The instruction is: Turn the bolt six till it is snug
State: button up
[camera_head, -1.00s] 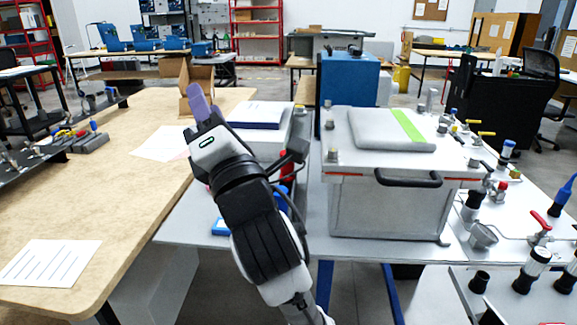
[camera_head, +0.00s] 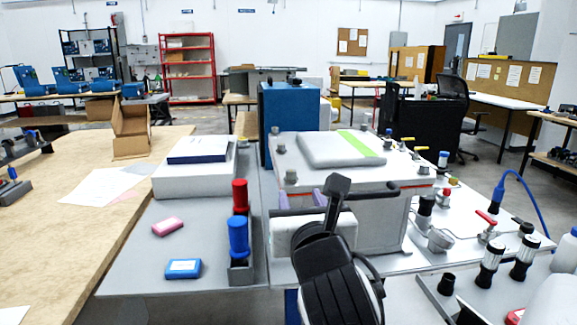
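The analyser box (camera_head: 385,222) is a grey-white case with a flanged lid (camera_head: 310,175), standing on the grey bench. Bolt heads show along the lid's rim, such as the front left bolt (camera_head: 291,176), the rear left bolt (camera_head: 279,147) and the front right bolt (camera_head: 423,168). No number is readable, so I cannot tell which is bolt six. My gripper (camera_head: 320,197), with purple fingers, is in front of the box, below the lid's front edge. My wrist partly hides the fingers and the front handle. I cannot see whether they are apart or hold anything.
A red cylinder (camera_head: 240,195) and a blue cylinder (camera_head: 238,236) stand left of the box. A blue case (camera_head: 182,268) and a pink case (camera_head: 168,226) lie on the bench. Valves and fittings (camera_head: 440,240) crowd the right side. A grey pad (camera_head: 325,149) lies on the lid.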

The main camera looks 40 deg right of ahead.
aim_at(291, 176)
jog(key=p+x, duration=0.8)
jog(key=x, duration=0.3)
jog(key=shift+w+p, duration=0.25)
jog(key=shift+p, duration=0.1)
jog(key=shift+c, duration=0.4)
grip_shut()
jog(key=shift+m+h, duration=0.3)
jog(key=shift+h, duration=0.1)
